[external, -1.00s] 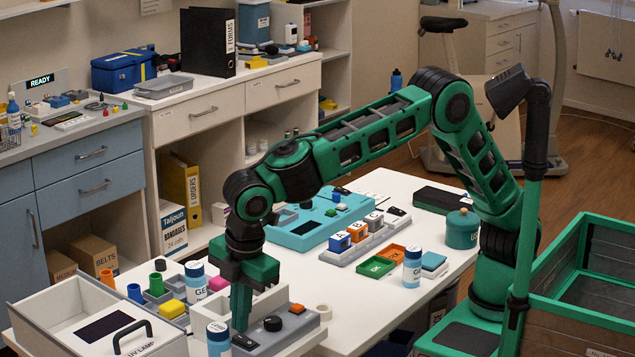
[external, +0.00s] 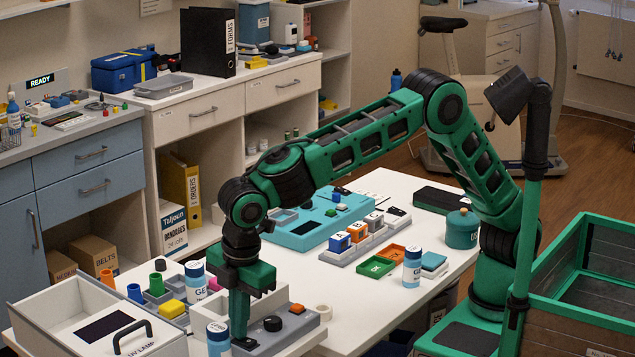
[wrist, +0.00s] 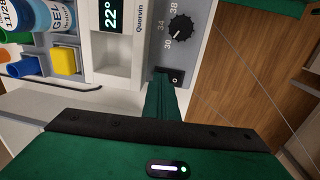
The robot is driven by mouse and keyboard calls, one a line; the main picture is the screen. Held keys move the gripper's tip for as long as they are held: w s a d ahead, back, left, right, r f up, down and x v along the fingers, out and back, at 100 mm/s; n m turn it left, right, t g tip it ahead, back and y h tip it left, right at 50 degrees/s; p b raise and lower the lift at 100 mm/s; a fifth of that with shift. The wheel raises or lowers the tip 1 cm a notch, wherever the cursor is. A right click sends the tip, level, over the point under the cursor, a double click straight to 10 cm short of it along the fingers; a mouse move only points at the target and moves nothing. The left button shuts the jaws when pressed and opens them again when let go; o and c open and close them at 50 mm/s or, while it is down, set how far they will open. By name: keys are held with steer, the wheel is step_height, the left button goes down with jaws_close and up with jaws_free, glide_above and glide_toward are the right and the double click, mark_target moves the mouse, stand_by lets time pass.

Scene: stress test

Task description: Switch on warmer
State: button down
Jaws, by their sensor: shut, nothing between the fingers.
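The warmer (external: 301,326) is a grey box at the front of the white table, with a dark round dial (external: 272,323) and an orange button (external: 297,308) on top. In the wrist view its display (wrist: 110,15) reads 22° and the dial (wrist: 180,28) is marked 30, 34, 38. A black rocker switch (wrist: 176,76) with a "0" mark sits beside the dial. My gripper (external: 240,338) is shut and empty, pointing down. Its fingertips (wrist: 162,78) are at the switch and cover part of it. I cannot tell whether they touch it.
A blue-white GEL bottle (external: 218,338) stands close left of my gripper. A UV lamp box (external: 165,335) with a black handle is further left. A second GEL bottle (external: 195,287), a yellow block (external: 172,309) and a tape roll (external: 323,312) are nearby. The table's front edge is close.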

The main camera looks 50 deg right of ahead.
steer(key=shift+s+f, duration=0.1)
steer(key=shift+s, duration=0.8)
steer(key=shift+r, duration=0.2)
step_height(320, 180, up, 14)
steer(key=s, duration=0.1)
steer(key=shift+s+f, duration=0.15)
steer(key=shift+s, duration=0.2)
